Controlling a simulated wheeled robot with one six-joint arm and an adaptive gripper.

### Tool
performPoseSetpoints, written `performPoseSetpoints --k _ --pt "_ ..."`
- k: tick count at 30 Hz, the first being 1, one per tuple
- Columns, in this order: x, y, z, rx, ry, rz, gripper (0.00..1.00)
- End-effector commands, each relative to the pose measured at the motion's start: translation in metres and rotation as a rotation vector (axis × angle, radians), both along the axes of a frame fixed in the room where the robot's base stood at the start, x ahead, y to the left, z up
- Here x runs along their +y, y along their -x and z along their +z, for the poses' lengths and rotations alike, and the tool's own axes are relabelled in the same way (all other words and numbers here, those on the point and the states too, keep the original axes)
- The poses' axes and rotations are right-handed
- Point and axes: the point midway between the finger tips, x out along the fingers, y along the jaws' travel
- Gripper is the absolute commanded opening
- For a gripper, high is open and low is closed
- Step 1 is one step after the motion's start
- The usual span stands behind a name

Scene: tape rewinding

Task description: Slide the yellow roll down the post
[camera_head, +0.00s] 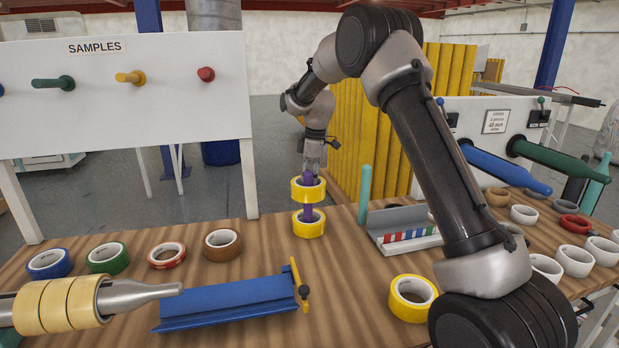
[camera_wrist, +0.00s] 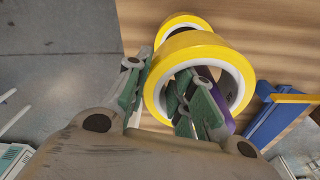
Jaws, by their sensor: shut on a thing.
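The purple post (camera_head: 308,213) stands on the wooden table near its back edge. A yellow roll (camera_head: 308,194) is around the upper part of the post, a gap above a second yellow roll (camera_head: 309,229) that sits around the post's foot. My gripper (camera_head: 314,165) comes down from above onto the upper roll. In the wrist view my gripper (camera_wrist: 160,100) is shut on the wall of the upper yellow roll (camera_wrist: 178,58), one finger outside and one inside the ring. The purple post (camera_wrist: 208,74) shows inside the ring, partly hidden by the inner finger.
A teal post (camera_head: 365,195) and a grey tray (camera_head: 400,222) stand to the right. A blue trough (camera_head: 230,302) with a yellow bar lies in front. Several tape rolls lie left and right, and another yellow roll (camera_head: 398,304) lies front right. A samples board (camera_head: 125,125) stands behind left.

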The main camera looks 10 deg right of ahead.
Motion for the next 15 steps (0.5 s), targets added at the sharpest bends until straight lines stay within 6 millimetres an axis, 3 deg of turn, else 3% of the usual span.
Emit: performPoseSetpoints --k 2,3,6,15 --pt "0.0000 -0.0001 0.0003 0.000 0.000 0.000 0.00" --pt "0.0000 -0.0001 0.0004 0.000 0.000 0.000 0.29" --pt "0.0001 0.0000 0.0004 0.000 0.000 0.000 0.47" --pt "0.0001 0.0013 -0.0004 0.004 0.000 0.000 0.49"
